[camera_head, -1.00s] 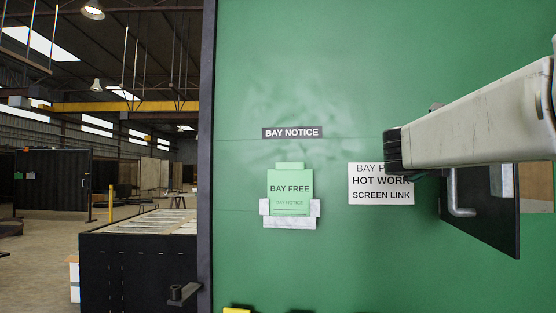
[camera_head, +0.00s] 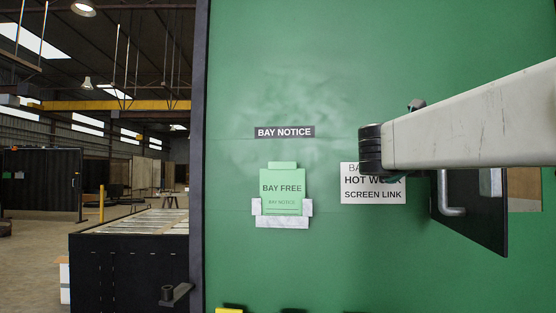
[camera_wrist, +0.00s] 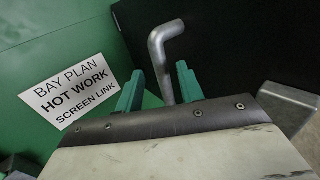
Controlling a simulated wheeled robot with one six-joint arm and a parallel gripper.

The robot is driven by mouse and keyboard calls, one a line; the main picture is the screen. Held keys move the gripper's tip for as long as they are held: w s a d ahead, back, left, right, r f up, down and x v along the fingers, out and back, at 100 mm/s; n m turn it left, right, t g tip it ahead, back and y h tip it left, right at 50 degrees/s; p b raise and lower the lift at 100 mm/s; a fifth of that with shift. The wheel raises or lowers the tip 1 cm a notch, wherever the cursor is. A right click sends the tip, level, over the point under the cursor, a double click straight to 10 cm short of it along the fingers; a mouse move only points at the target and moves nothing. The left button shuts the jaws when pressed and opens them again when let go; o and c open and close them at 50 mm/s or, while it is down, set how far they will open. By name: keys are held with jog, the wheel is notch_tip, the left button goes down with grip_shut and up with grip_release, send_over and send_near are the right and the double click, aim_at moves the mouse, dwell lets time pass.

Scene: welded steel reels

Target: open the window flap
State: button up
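The window flap (camera_head: 481,228) is a black panel on the green wall at the right of the head view. It stands out from the wall at an angle, with part of a window opening (camera_head: 524,188) showing beside it. The flap also fills the upper right of the wrist view (camera_wrist: 235,45). Its bent grey metal handle (camera_head: 452,205) shows below my arm. In the wrist view, the handle (camera_wrist: 164,45) runs down between the two green fingers of my gripper (camera_wrist: 160,88). The fingers are apart, and a gap shows left of the handle. My arm hides the gripper in the head view.
A white HOT WORK sign (camera_head: 372,190) is on the green wall, partly covered by my arm. A green BAY FREE note (camera_head: 282,187) and a BAY NOTICE label (camera_head: 284,132) are further left. A black bench (camera_head: 130,265) stands beyond the wall's left edge; open floor shows there.

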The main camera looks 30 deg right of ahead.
jog(key=shift+s+a, duration=0.15)
jog(key=shift+a, duration=0.65)
jog(key=shift+s+a, duration=0.15)
jog(key=shift+a, duration=0.6)
